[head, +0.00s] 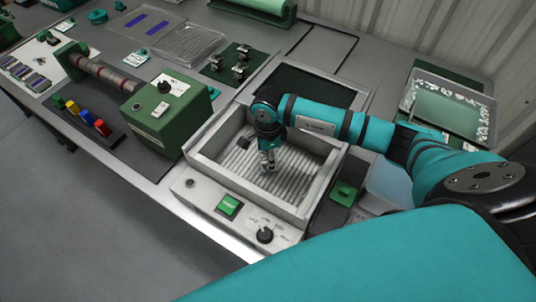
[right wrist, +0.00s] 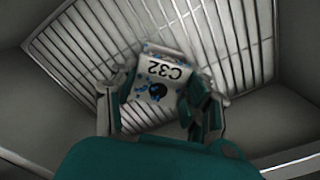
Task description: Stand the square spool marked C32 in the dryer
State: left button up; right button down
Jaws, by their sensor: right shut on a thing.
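The dryer (head: 207,197) is a pale open-topped box with a ribbed floor, a green button and a black knob on its front. My right gripper (head: 268,163) points down inside it. In the right wrist view, the spool marked C32 (right wrist: 160,71) sits between the fingers, which are shut on it. It has a white face with black lettering, a dark round hole and blue specks. The ribbed floor shows behind it. I cannot tell whether the spool touches the floor. In the head view the gripper mostly hides the spool. My left gripper is not in view.
A green machine (head: 168,118) with a roller stands left of the dryer. A dark mat with metal parts (head: 239,62) lies behind it. A small dark block (head: 244,141) shows at the dryer's left inner side. A tray (head: 447,108) stands at the right.

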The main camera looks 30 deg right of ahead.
jog(key=c, duration=1.1)
grip_release()
jog(key=shift+f, duration=0.15)
jog(key=o, duration=0.5)
jog(key=shift+c, duration=0.2)
jog(key=shift+r, duration=0.25)
jog(key=shift+w+r, duration=0.1)
jog(key=shift+r, duration=0.15)
notch_tip(320, 180, up, 11)
jog(key=b, duration=0.2)
jog(key=shift+r, duration=0.2)
